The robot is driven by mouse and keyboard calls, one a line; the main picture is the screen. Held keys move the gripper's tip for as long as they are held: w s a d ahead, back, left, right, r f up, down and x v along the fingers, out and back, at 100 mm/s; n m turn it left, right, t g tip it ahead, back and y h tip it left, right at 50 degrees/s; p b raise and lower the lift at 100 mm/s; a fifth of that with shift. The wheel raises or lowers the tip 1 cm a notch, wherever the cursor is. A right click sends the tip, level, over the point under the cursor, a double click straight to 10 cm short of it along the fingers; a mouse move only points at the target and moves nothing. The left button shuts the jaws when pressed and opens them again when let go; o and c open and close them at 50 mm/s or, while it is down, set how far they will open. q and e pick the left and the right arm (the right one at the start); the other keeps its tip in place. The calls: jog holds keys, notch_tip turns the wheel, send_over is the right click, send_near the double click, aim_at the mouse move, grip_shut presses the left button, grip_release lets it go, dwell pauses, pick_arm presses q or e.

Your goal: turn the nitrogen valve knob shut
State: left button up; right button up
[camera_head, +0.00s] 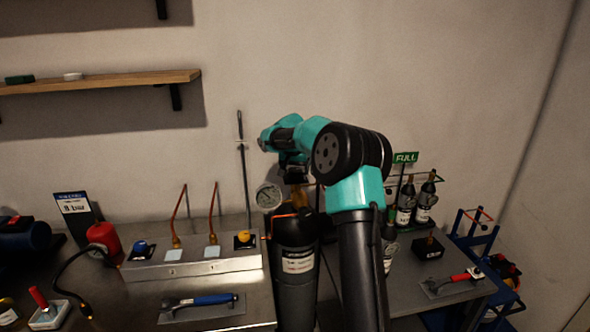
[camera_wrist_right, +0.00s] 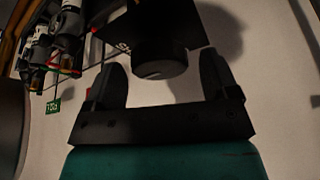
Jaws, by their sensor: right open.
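In the right wrist view a dark round knob (camera_wrist_right: 160,62) sticks out of a black block (camera_wrist_right: 185,22) with partly cut-off white lettering. It lies between the spread fingers of my right gripper (camera_wrist_right: 165,85), with clear gaps on both sides. I cannot read whether it is the nitrogen valve's. In the head view my right gripper (camera_head: 291,178) is above a tall dark cylinder (camera_head: 297,262) with a white label, beside a round gauge (camera_head: 268,196). A brass-coloured part (camera_head: 299,196) shows just below the gripper; my arm hides much around it. My left gripper is in neither view.
Left of the cylinder, a metal panel (camera_head: 195,267) carries a blue knob (camera_head: 140,246), a yellow knob (camera_head: 243,239) and copper tubes. A blue-handled tool (camera_head: 203,300) lies in front. Small bottles (camera_head: 405,205) stand at right below a green FULL sign (camera_head: 405,157).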

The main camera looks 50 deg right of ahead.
jog(key=shift+f, duration=0.1)
jog(key=shift+c, duration=0.3)
jog(key=c, duration=0.9)
jog(key=shift+o, duration=0.2)
jog(key=shift+m, duration=0.7)
jog(key=o, duration=0.9)
